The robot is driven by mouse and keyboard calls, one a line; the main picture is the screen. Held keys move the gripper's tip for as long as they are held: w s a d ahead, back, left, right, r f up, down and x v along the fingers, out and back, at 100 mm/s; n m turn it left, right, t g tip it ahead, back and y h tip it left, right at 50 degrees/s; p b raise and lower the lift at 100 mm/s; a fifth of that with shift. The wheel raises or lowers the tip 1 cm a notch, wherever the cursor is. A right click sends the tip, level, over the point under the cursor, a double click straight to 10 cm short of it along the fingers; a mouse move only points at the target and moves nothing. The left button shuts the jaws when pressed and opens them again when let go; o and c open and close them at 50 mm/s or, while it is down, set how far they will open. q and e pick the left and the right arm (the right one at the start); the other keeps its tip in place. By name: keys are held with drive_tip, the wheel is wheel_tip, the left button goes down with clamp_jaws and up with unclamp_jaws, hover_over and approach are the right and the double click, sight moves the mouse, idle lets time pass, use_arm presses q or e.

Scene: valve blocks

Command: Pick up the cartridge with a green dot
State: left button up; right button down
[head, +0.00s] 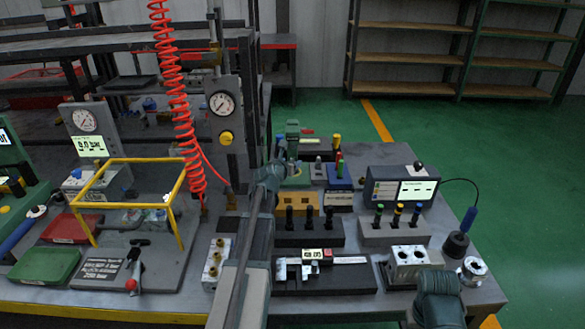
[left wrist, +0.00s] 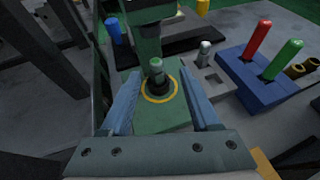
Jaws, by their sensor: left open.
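A small cartridge with a green dot on top (left wrist: 157,65) stands upright in a dark hole ringed in yellow on a green fixture (left wrist: 150,115). My left gripper (left wrist: 158,78) is open, its two blue-grey fingers on either side of the cartridge, with visible gaps. In the head view my left gripper (head: 279,158) is at the green fixture (head: 297,180) and partly hides it. A second small cartridge (left wrist: 205,48) with a pale top stands in a grey tray (left wrist: 213,84) to the right.
A green column (left wrist: 147,40) rises just behind the cartridge. A blue block (left wrist: 252,84) with red and green handles is to the right. In the head view, a dark rack with black handles (head: 330,238) and a gauge panel (head: 233,150) flank my left arm.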

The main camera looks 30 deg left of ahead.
sight(292, 161)
use_arm(q)
drive_tip(key=b+x, duration=0.1)
drive_tip(key=x, duration=0.3)
drive_tip(key=shift+w+a+f+b, duration=0.1)
drive_tip(key=shift+a+f+b, duration=0.2)
drive_tip(key=shift+f+b, duration=0.15)
drive_tip(key=shift+r, duration=0.1)
clamp_jaws()
